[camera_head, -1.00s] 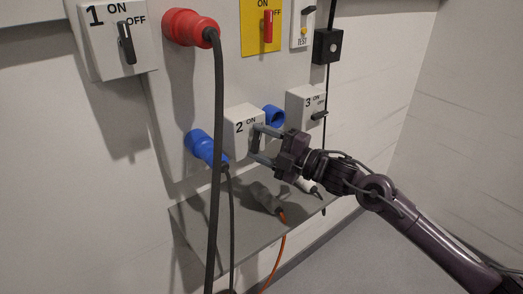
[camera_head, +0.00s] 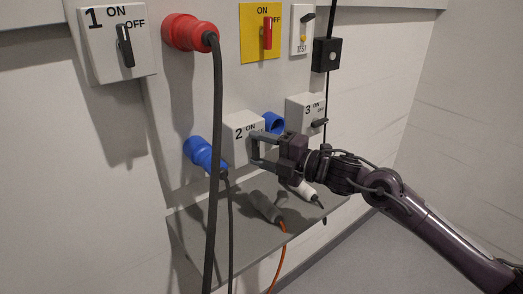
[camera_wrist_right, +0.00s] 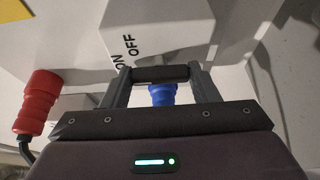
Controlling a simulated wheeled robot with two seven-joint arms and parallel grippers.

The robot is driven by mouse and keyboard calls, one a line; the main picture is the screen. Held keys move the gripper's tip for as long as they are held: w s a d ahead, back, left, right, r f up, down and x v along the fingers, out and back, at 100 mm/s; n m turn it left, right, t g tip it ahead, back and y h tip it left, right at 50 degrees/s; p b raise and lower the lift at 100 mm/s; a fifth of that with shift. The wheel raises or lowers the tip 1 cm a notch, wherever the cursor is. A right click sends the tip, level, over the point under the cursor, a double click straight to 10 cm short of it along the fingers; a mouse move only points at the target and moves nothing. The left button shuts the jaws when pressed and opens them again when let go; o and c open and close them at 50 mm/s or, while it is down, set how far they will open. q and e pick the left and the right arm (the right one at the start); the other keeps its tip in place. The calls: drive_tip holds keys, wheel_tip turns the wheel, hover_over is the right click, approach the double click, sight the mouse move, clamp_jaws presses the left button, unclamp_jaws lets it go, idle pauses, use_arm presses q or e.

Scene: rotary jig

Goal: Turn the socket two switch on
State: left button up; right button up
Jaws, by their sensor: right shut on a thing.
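The socket two switch is a white box (camera_head: 240,128) marked 2 with ON in the head view, at the middle of the wall panel. Its dark handle (camera_wrist_right: 160,73) shows in the wrist view as a short bar across the space between the fingertips, with ON and OFF printed beside it. My right gripper (camera_head: 259,150) reaches in from the right and is shut on this handle. It also shows in the right wrist view (camera_wrist_right: 160,80). The fingers hide most of the handle in the head view. My left gripper is not in view.
A blue plug (camera_head: 205,152) and a blue socket (camera_head: 273,122) flank switch 2. Switch 3 (camera_head: 305,110) is close to the right. A grey shelf (camera_head: 200,228) below bears connectors (camera_head: 265,206). A thick black cable (camera_head: 214,180) hangs at the left from a red plug (camera_head: 188,34).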

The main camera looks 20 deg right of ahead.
drive_tip(key=o, duration=1)
drive_tip(key=shift+s+d+f, duration=0.15)
drive_tip(key=shift+s+d, duration=0.1)
drive_tip(key=shift+b+v, duration=1.7)
drive_tip(key=shift+v, duration=1.85)
